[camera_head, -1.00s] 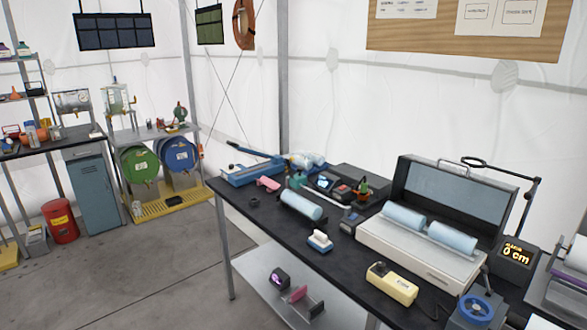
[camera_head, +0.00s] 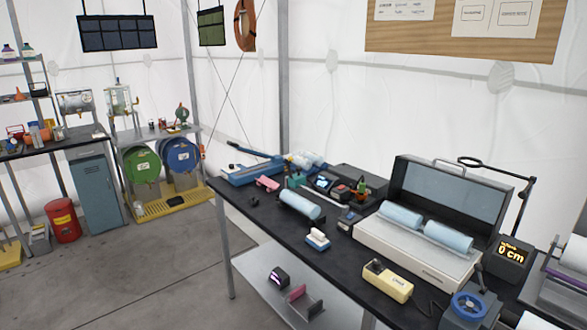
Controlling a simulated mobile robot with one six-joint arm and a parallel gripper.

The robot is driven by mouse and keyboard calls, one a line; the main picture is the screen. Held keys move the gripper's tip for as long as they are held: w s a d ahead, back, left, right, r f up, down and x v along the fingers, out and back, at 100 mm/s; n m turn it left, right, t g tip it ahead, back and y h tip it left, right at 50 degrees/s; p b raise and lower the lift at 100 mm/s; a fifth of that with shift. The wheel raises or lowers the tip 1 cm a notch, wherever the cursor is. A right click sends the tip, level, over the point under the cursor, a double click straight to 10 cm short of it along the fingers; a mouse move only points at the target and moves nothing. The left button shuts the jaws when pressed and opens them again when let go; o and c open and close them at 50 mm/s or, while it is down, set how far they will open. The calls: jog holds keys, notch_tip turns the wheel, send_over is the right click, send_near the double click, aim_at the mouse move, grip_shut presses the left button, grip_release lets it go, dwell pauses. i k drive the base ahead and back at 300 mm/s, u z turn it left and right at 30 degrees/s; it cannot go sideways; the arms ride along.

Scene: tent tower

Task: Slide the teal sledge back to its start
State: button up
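A small teal item (camera_head: 297,180) sits on the black workbench (camera_head: 262,215), behind the pale blue roll (camera_head: 300,205) and left of a black device with a lit screen (camera_head: 323,182). It is small and partly crowded by its neighbours, so I cannot tell for sure that it is the teal sledge, or where any track runs. My gripper is not in view.
An open grey case (camera_head: 418,252) with two pale blue rolls fills the bench's right half. A display (camera_head: 511,252) beside it reads 0 cm. A cream box (camera_head: 388,281) and blue handwheel (camera_head: 470,305) are near the front edge.

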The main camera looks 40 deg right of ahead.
aim_at(298, 178)
jog(key=z, duration=0.05)
jog(key=i, duration=1)
jog(key=u, duration=0.05)
